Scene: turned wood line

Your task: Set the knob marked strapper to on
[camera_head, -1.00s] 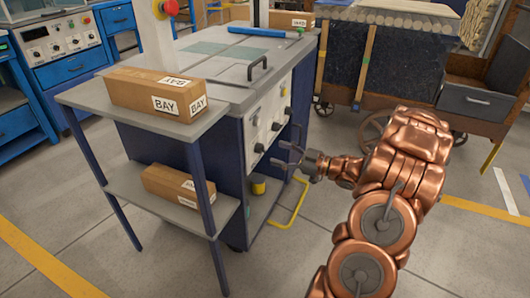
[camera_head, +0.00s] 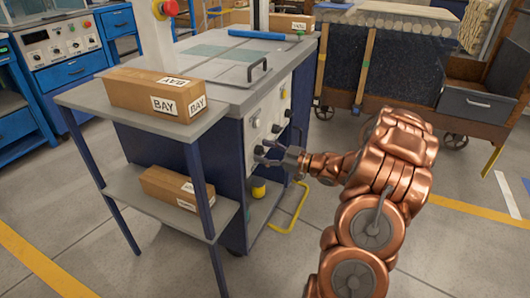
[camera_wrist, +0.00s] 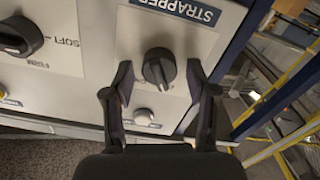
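The knob marked strapper (camera_wrist: 158,68) is dark and round, on a pale panel below a blue label (camera_wrist: 182,10) reading STRAPPER in the wrist view. My gripper (camera_wrist: 160,78) is open, with one finger on each side of the knob. I cannot tell whether the fingers touch it. In the head view my gripper (camera_head: 262,154) is at the lower part of the panel (camera_head: 264,118) on the machine's side. The knob's on and off marks are not readable.
Another dark knob (camera_wrist: 20,38) marked SOFT sits to the left on the panel, and a small white button (camera_wrist: 143,117) is below the strapper knob. A grey side shelf (camera_head: 75,95) with boxes stands left of the machine. A yellow floor bracket (camera_head: 290,218) lies below my gripper.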

